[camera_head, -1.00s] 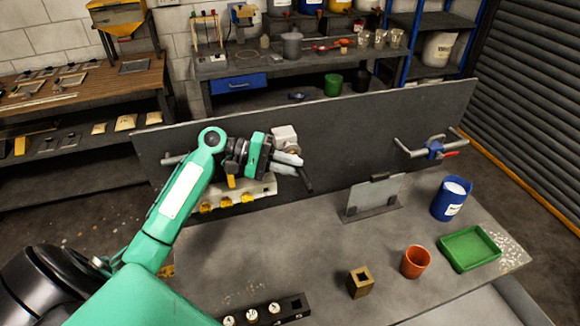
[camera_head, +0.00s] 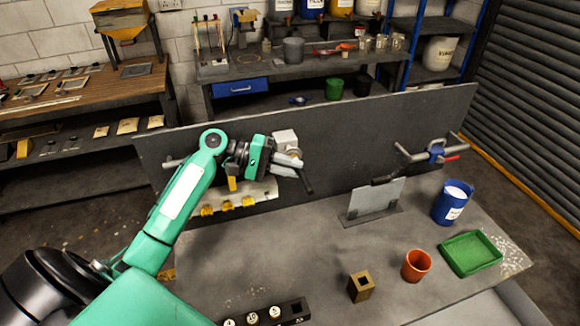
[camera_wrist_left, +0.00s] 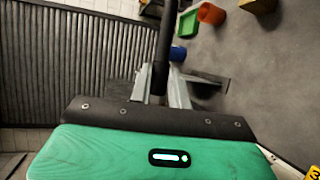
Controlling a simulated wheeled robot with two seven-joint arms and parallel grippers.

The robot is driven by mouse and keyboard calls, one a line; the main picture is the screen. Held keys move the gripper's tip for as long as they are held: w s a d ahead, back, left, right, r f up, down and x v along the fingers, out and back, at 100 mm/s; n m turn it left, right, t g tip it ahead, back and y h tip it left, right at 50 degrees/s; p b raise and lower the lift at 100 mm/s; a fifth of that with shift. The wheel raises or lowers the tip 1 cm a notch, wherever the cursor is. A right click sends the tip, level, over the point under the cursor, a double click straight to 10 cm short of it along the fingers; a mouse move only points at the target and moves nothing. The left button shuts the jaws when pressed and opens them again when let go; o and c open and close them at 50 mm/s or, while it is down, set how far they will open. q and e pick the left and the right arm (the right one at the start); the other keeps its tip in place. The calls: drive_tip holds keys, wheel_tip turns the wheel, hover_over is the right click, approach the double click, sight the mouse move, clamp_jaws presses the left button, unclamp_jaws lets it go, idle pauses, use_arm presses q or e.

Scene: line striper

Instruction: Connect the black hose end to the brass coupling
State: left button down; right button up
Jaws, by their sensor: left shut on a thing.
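My left gripper (camera_head: 288,163) is shut on the black hose end (camera_head: 306,182), in front of the upright dark panel. In the left wrist view the black hose (camera_wrist_left: 166,45) runs between the two grey fingers (camera_wrist_left: 161,85). A pale box-like fitting (camera_head: 285,138) sits on the panel right behind the gripper, with a small round tan part (camera_head: 294,154) beside it. I cannot tell whether this round part is the brass coupling, or whether the hose touches it. My right gripper is not in view.
A pipe fitting with a blue body and red lever (camera_head: 437,153) is on the panel at right. The bench holds a grey plate stand (camera_head: 375,203), blue tub (camera_head: 451,203), green tray (camera_head: 470,252), orange cup (camera_head: 416,265) and brass-coloured block (camera_head: 361,286). The bench middle (camera_head: 280,250) is clear.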

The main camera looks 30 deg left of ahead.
use_arm(q)
drive_tip(key=shift+w+a, duration=0.15)
drive_tip(key=shift+a, duration=0.05)
idle(0.6)
drive_tip(key=c, duration=1.6)
unclamp_jaws()
drive_tip(key=o, duration=0.7)
drive_tip(key=shift+f, duration=0.15)
drive_tip(key=shift+a, duration=0.15)
use_arm(e)
drive_tip(key=shift+d+r, duration=0.1)
